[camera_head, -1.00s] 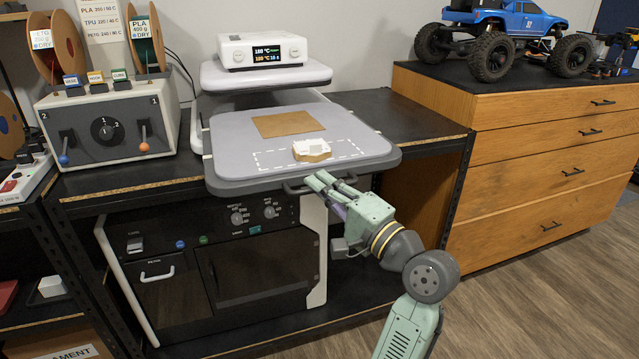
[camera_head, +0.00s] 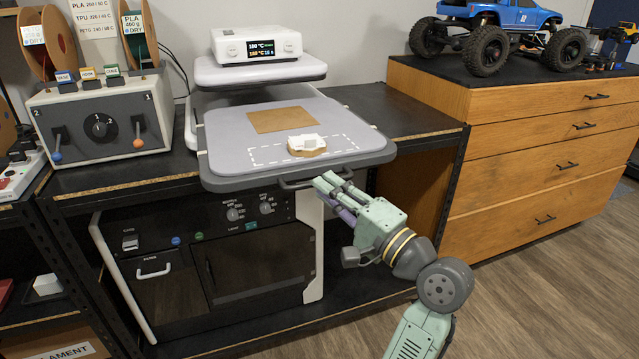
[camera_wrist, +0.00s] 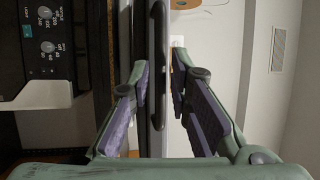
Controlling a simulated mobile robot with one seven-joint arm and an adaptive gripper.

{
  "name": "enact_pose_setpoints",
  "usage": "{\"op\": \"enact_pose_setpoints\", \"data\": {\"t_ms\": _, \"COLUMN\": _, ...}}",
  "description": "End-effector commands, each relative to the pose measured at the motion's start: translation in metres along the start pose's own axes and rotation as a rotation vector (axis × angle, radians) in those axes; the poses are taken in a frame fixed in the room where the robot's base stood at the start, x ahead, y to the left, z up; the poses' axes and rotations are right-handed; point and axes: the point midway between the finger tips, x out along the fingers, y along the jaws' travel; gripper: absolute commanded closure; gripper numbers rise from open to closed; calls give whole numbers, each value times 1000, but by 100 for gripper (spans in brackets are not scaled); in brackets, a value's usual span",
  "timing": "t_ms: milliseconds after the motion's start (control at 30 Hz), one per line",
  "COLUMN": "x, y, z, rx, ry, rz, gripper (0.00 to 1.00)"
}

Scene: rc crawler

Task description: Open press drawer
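The press drawer (camera_head: 225,165) is a light grey plate with a darker rim. It stands out forward from under the press's upper plate (camera_head: 262,72). A dark bar handle (camera_head: 293,184) runs along its front edge. My gripper (camera_head: 328,186) is just in front of the handle's right part. In the wrist view, my gripper (camera_wrist: 160,66) is open, its purple-padded fingers apart. The dark handle (camera_wrist: 158,45) lies upright in that picture, in line with the gap between the fingers. No finger visibly grips it.
A white part (camera_head: 306,143) on a brown base and a brown sheet (camera_head: 283,120) lie on the drawer. A switch box (camera_head: 102,124) stands left. Below is a dark-fronted machine (camera_head: 250,265). A wooden chest (camera_head: 545,150) stands right. Floor in front is clear.

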Motion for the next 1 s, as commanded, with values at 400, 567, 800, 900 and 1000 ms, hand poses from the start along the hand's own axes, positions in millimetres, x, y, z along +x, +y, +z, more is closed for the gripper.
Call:
{"op": "enact_pose_setpoints", "data": {"t_ms": 400, "x": -79, "y": 0, "z": -1, "rx": -1, "ry": 3, "rz": 0, "gripper": 82}}
{"op": "enact_pose_setpoints", "data": {"t_ms": 567, "x": -88, "y": 0, "z": 0, "rx": -1, "ry": 2, "rz": 0, "gripper": 82}}
{"op": "enact_pose_setpoints", "data": {"t_ms": 800, "x": -88, "y": 0, "z": 0, "rx": -1, "ry": 1, "rz": 0, "gripper": 82}}
{"op": "enact_pose_setpoints", "data": {"t_ms": 900, "x": -88, "y": 0, "z": 0, "rx": -1, "ry": 1, "rz": 0, "gripper": 82}}
{"op": "enact_pose_setpoints", "data": {"t_ms": 1000, "x": -88, "y": 0, "z": 0, "rx": -1, "ry": 0, "rz": 0, "gripper": 82}}
